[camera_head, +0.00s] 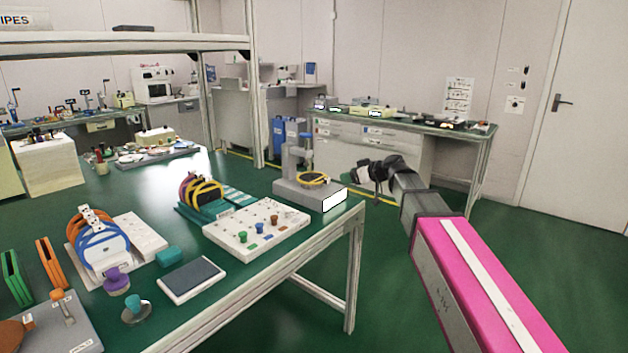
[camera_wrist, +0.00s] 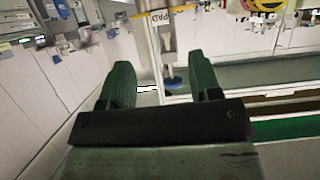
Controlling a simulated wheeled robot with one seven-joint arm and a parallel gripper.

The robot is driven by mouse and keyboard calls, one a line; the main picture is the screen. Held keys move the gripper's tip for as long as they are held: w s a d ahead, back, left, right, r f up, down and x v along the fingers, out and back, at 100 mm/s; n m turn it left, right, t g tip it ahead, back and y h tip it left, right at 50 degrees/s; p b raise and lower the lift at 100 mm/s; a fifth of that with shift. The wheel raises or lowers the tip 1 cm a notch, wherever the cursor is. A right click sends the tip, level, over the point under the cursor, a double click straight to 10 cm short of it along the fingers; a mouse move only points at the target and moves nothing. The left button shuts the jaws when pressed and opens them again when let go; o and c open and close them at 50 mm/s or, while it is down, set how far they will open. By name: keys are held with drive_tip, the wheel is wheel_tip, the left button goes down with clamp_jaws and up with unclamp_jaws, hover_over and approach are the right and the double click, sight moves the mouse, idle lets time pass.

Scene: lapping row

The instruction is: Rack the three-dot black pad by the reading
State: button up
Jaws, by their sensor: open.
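A black pad with a yellow ring (camera_head: 313,179) lies flat on the grey gauge stand (camera_head: 290,192) at the table's right corner; its dots are too small to read. The stand's front carries a white readout (camera_head: 334,201), whose reading I cannot make out. A teal rack (camera_head: 205,226) left of the stand holds upright ringed pads (camera_head: 203,192), one black-faced. My gripper (camera_head: 370,172) is right of the stand, off the table edge. In the wrist view my gripper (camera_wrist: 163,88) has its green fingers apart, with nothing held. A yellow curved piece (camera_wrist: 256,5) shows at the top.
A white board with coloured knobs (camera_head: 250,238) sits before the teal rack. Further left are a blue-ringed holder (camera_head: 100,243), a dark pad in a white tray (camera_head: 192,279), and green (camera_head: 14,277) and orange (camera_head: 50,264) slotted holders. An overhead shelf post (camera_head: 253,90) rises behind.

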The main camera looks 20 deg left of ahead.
sight(329, 180)
drive_tip(key=x, duration=0.9)
drive_tip(key=shift+f, duration=0.25)
clamp_jaws()
drive_tip(key=shift+r, duration=0.15)
drive_tip(key=shift+r, duration=0.6)
wheel_tip(329, 180, up, 2)
drive_tip(key=shift+r, duration=0.1)
drive_tip(key=s+d, duration=0.3)
drive_tip(key=d, duration=0.5)
drive_tip(key=s+d, duration=0.4)
drive_tip(key=d, duration=0.4)
drive_tip(key=shift+d, duration=0.35)
